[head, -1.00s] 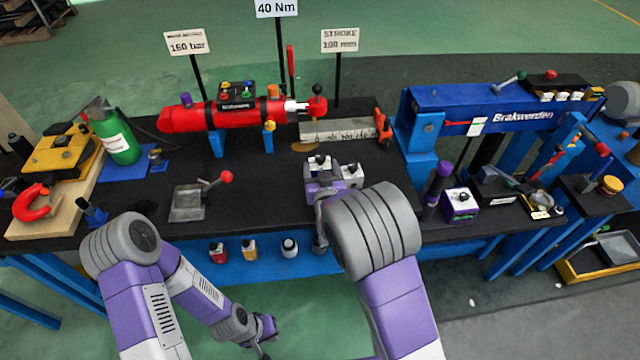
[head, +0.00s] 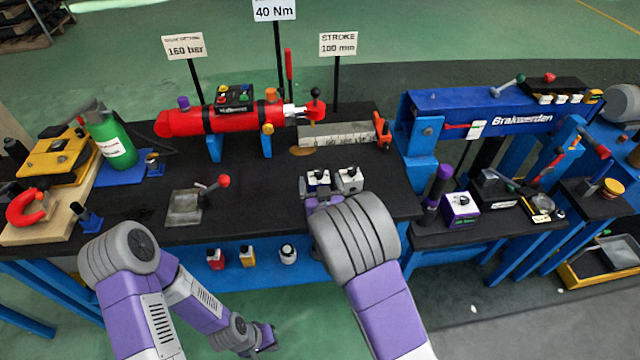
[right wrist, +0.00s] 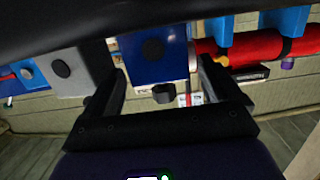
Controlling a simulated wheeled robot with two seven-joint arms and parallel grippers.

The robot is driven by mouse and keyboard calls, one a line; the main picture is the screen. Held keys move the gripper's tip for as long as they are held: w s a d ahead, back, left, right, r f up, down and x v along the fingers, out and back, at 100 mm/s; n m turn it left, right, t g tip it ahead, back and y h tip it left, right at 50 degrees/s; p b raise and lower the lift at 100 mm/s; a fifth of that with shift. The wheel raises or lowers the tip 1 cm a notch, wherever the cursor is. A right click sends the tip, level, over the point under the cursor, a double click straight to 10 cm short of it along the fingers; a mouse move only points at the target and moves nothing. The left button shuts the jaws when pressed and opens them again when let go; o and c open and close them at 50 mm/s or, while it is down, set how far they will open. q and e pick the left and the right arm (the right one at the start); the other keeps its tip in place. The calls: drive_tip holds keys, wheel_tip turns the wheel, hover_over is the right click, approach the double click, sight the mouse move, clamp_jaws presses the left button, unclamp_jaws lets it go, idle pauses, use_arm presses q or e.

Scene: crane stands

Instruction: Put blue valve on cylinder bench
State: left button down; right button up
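The blue valve (head: 318,181), a small block with a white top and a dark knob, stands on the black top of the cylinder bench (head: 270,195), left of a similar grey block. In the right wrist view, the blue valve (right wrist: 152,58) shows its blue face between and beyond the fingers. My right gripper (head: 318,202) is at the near side of the valve; its fingers (right wrist: 162,78) are apart, with a visible gap at the right. My left gripper (head: 266,336) hangs low in front of the bench, too small to tell its opening.
The grey valve block (head: 349,181) is close on the right. A red cylinder (head: 225,117) lies on stands behind. A lever plate (head: 184,207) is to the left. Several small bottles (head: 247,256) line the bench front. Bench top between plate and valves is clear.

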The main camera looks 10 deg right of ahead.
drive_tip(key=shift+r, duration=0.1)
drive_tip(key=shift+s+r, duration=0.1)
drive_tip(key=shift+r, duration=0.05)
drive_tip(key=s+r+p, duration=0.1)
drive_tip(key=s+p, duration=0.1)
drive_tip(key=s, duration=0.9)
drive_tip(key=shift+s+r, duration=0.3)
drive_tip(key=shift+s, duration=0.05)
